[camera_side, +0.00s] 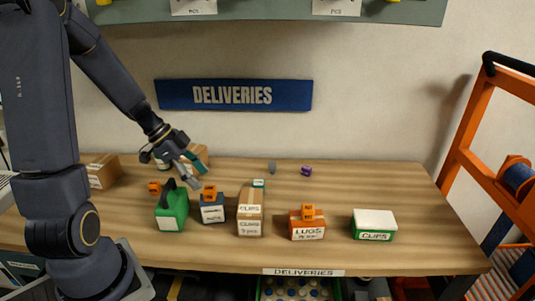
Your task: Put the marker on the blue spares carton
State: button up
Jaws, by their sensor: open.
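The blue carton (212,213) with a white label stands on the bench, left of the middle; its label is too small to read surely. A small orange piece (209,192) with dark marks sits on its top. It may be the marker, but I cannot tell for sure, as similar orange pieces show on the LUGS carton (308,229) and on the bench at the left (154,187). My gripper (195,180) is open, above and slightly left of the blue carton, behind the green container. I see nothing held between its fingers.
A green container (172,211) with a dark handle stands left of the blue carton. Small grey (272,167) and purple (306,171) pieces lie behind. The bench's right end is clear.

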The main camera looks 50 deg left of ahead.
jog(key=v, duration=0.6)
jog(key=s+d+r+n+y, duration=0.2)
jog(key=s+d+r+n, duration=0.1)
jog(key=d, duration=0.4)
jog(key=s+d+r+n+t+y, duration=0.1)
jog(key=s+d+r+n+y, duration=0.1)
jog(key=d+r+n, duration=0.4)
jog(key=shift+s+d+r+y, duration=0.4)
jog(key=shift+s+d+r, duration=0.3)
jog(key=shift+d, duration=0.5)
